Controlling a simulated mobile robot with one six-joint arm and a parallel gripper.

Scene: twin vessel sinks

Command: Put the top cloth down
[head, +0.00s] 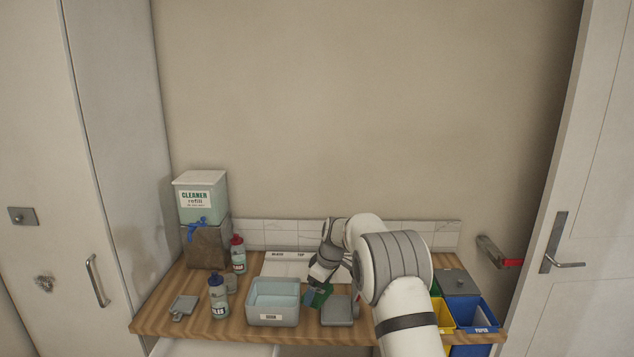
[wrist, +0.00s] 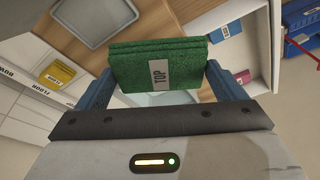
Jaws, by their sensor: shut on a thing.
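My gripper (wrist: 155,82) is shut on the green folded top cloth (wrist: 190,62), with one blue finger at each side of it. The cloth has a pale label reading TOP facing the wrist camera. In the head view the green cloth (head: 319,298) shows partly under my gripper, between the blue-grey tub (head: 272,319) and the grey square tray (head: 338,319). A white panel (head: 286,268) with two labels, one seeming to read TOP, lies behind them near the wall. My arm hides part of that panel.
Two bottles, one blue-capped (head: 217,297) and one red-capped (head: 238,256), stand left. A cleaner box (head: 201,200) is behind them. Yellow and blue bins (head: 475,318) are right. In the wrist view, a yellow cloth (wrist: 62,72) lies in a white compartment.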

